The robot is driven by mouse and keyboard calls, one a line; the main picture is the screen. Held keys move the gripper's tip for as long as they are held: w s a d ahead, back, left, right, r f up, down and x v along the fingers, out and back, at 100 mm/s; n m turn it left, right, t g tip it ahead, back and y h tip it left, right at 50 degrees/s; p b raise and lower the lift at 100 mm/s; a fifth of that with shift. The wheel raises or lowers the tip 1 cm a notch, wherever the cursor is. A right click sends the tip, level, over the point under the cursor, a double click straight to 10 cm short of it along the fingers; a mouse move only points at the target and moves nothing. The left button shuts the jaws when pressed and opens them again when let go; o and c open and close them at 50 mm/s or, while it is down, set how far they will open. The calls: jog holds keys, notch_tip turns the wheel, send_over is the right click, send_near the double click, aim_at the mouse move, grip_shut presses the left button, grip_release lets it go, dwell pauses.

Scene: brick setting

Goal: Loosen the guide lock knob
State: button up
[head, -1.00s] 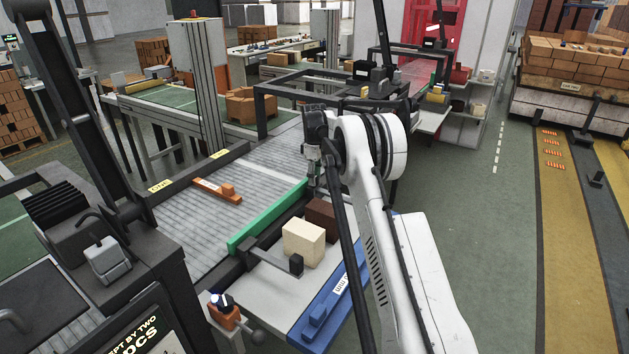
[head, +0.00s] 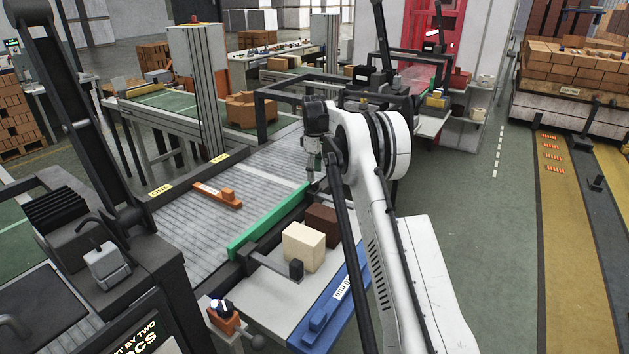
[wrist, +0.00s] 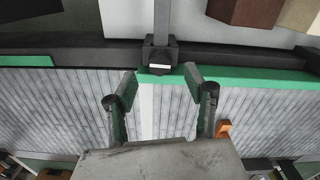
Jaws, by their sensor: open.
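A green guide rail (head: 268,222) runs along the near edge of a roller conveyor. In the wrist view, the green rail (wrist: 240,77) passes beyond my fingertips, with a dark block-shaped clamp (wrist: 160,57) carrying a pale stripe at its middle. I cannot tell for certain whether this is the guide lock knob. A grey rod runs up from it. My gripper (wrist: 161,80) is open, one finger to each side of the clamp in the picture, with nothing between them; contact is not clear. In the head view my gripper (head: 313,172) is small, by the rail's far end.
A cream block (head: 302,246) and a brown block (head: 322,224) stand on the side shelf beside the rail. A dark block on a rod (head: 296,269) is close by. An orange piece (head: 218,195) lies on the rollers (head: 195,230). A blue bar (head: 335,305) edges the shelf.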

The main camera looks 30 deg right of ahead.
aim_at(315, 182)
notch_tip(315, 182, up, 8)
jog(key=shift+f, duration=0.2)
dwell(0.4)
jog(key=s+a+r+m+t, duration=0.2)
jog(key=s+a+r, duration=0.65)
jog(key=r, duration=0.35)
jog(key=s+a+r+m+t, duration=0.1)
jog(key=s+a+r, duration=0.25)
jog(key=s, duration=0.35)
jog(key=s+a+r+m+t, duration=0.1)
jog(key=s+a+r, duration=0.1)
jog(key=s+a, duration=0.4)
jog(key=s+a+f+m+t, duration=0.1)
jog(key=s+a+f, duration=0.1)
jog(key=s, duration=0.8)
jog(key=s+a+f+m+t, duration=0.1)
jog(key=s+f, duration=0.4)
jog(key=s, duration=0.5)
jog(key=s+a+f+m+t, duration=0.1)
jog(key=s+a+f, duration=0.3)
jog(key=s, duration=0.6)
jog(key=shift+a+m+b, duration=0.3)
jog(key=shift+m+b, duration=0.05)
jog(key=shift+m, duration=0.45)
